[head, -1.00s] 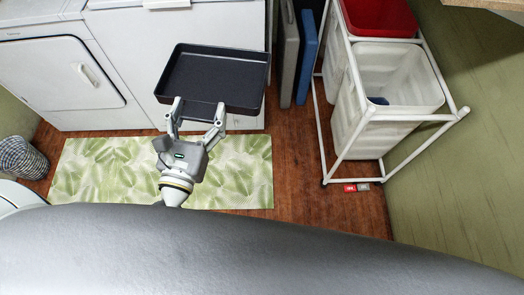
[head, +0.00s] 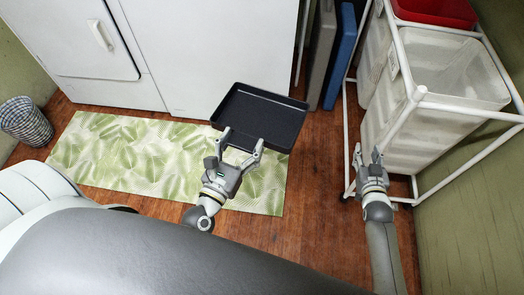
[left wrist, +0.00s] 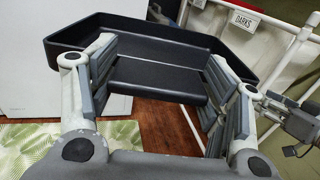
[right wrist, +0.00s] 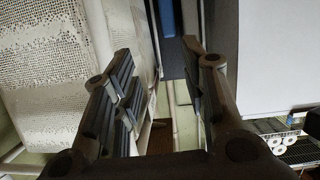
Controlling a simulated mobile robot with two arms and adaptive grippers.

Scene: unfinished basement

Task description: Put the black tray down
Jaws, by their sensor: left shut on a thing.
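The black tray (head: 262,116) is a shallow rectangular tray with raised walls, and it looks empty. My left gripper (head: 241,143) holds it by its near edge, in the air above the right end of the leaf-pattern mat and the wood floor. In the left wrist view the tray (left wrist: 160,76) sits between the two finger pads, with its walls upward. My right gripper (head: 367,152) is beside the white laundry frame at the right. Its fingers stand apart with nothing between them in the right wrist view (right wrist: 165,75).
The leaf-pattern mat (head: 150,160) lies before the white machines (head: 215,50). Grey (head: 318,60) and blue (head: 340,60) panels stand behind the tray. The laundry frame (head: 350,120) holds a white bin (head: 400,130). A woven basket (head: 24,122) is at far left. Wood floor (head: 310,215) between my grippers is clear.

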